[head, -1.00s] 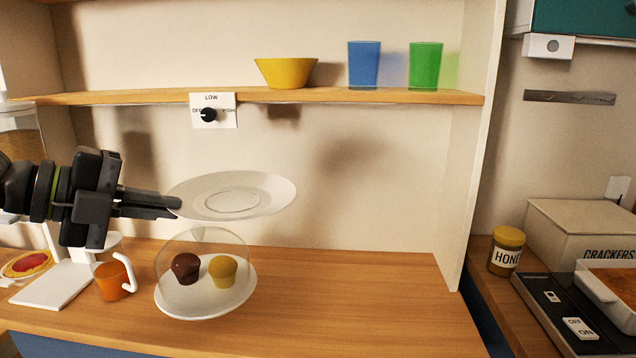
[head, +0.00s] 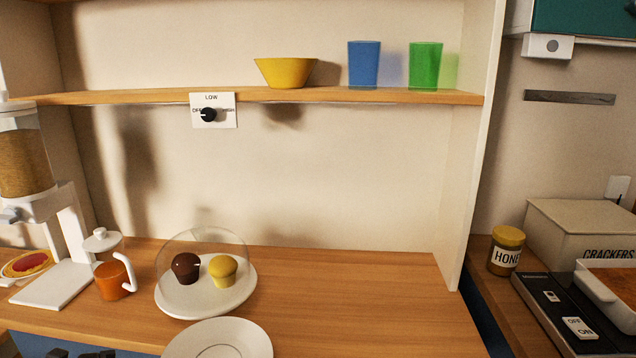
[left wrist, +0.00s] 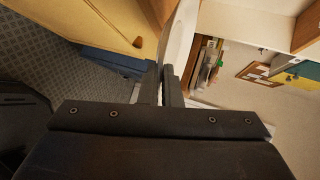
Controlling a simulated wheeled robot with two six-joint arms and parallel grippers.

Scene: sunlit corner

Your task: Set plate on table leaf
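A white plate (head: 218,340) is at the bottom edge of the head view, in front of the wooden counter, its lower part cut off. My left gripper is shut on its rim; in the left wrist view the plate (left wrist: 180,38) appears edge-on at the two dark fingertips (left wrist: 168,72). In the head view only a dark bit of my left gripper shows at the bottom left edge. I cannot make out the table leaf with certainty in either view. My right gripper is in neither view.
A domed cake stand (head: 205,297) with two muffins stands on the counter (head: 370,290) just behind the plate. The counter's right part is clear.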

